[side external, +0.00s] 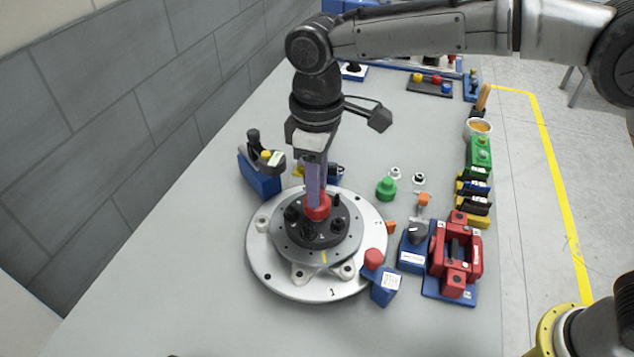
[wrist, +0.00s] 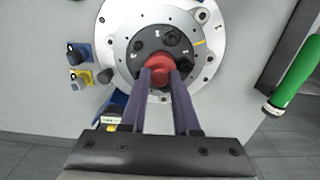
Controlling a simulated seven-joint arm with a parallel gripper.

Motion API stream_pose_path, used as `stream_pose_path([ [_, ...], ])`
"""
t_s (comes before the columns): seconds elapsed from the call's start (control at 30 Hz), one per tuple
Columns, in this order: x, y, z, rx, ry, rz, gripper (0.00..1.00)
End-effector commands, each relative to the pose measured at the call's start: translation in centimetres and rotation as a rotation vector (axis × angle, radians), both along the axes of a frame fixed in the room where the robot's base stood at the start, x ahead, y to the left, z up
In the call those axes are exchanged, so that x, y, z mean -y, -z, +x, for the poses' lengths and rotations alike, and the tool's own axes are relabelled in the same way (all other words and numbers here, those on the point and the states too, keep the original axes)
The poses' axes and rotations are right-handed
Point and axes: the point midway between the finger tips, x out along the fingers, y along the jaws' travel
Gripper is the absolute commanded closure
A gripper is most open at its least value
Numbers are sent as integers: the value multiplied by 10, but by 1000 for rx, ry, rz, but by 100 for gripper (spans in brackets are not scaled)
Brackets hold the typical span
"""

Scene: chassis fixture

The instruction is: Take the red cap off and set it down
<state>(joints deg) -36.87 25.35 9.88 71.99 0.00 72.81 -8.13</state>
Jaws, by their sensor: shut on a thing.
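The red cap (side external: 317,208) is at the black hub (side external: 344,243) of the round silver chassis fixture (side external: 290,288). My gripper (side external: 316,190) points straight down from above, with its purple fingers shut on the cap. In the wrist view, the cap (wrist: 158,64) sits between the fingertips of my gripper (wrist: 159,76), over the hub (wrist: 150,42). The fingers hide part of the cap. I cannot tell whether it is seated on the hub or slightly raised.
A blue block with a red knob (side external: 374,260) stands at the fixture's front right. A green knob (side external: 386,188) is to the right. A red frame on a blue base (side external: 455,257) and a blue holder (side external: 262,178) flank the fixture. Grey table is bare at front left.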

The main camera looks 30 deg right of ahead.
Motion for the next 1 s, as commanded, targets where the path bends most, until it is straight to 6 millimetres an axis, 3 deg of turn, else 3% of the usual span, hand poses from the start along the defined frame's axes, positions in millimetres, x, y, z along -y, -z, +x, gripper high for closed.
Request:
stream_pose_path([
  [0.73, 0, -22, 0, 1, 0, 1, 100],
  [1.0, 0, -41, 0, 2, 0, 2, 100],
])
